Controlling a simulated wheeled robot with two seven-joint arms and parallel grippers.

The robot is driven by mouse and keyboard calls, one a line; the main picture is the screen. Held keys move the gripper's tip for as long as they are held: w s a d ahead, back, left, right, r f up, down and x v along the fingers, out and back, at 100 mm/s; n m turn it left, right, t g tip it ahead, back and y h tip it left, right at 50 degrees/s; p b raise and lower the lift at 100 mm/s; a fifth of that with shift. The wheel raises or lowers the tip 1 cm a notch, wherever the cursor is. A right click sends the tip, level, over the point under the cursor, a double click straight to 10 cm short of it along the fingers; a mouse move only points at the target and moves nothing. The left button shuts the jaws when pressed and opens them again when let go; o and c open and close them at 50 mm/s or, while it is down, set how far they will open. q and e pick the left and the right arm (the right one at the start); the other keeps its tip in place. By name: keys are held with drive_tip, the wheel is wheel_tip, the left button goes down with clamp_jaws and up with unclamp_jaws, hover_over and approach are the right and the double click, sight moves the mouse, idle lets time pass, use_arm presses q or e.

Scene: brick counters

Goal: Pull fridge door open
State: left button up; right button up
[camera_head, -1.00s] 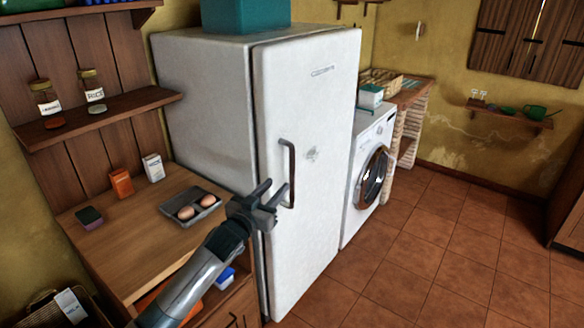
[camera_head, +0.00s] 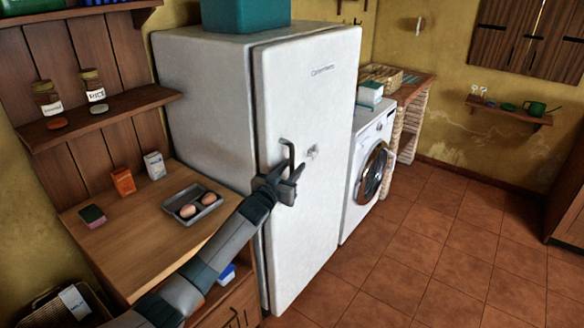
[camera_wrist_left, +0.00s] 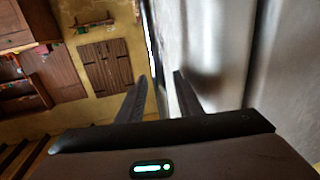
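The white fridge (camera_head: 205,95) stands at the centre of the head view. Its door (camera_head: 318,105) is shut or nearly so; I see no wide gap along its left edge. A dark vertical handle (camera_head: 291,152) is on the left part of the door. My left gripper (camera_head: 289,174) is at the lower part of this handle and hides that part. In the left wrist view its two fingers (camera_wrist_left: 160,78) are apart, beside a pale blurred surface. I cannot tell whether the handle lies between them. My right gripper is not in view.
The tiled floor (camera_head: 425,240) in front of the fridge is clear.

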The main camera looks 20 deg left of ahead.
use_arm(q)
clamp_jaws()
drive_tip(key=shift+d, duration=0.15)
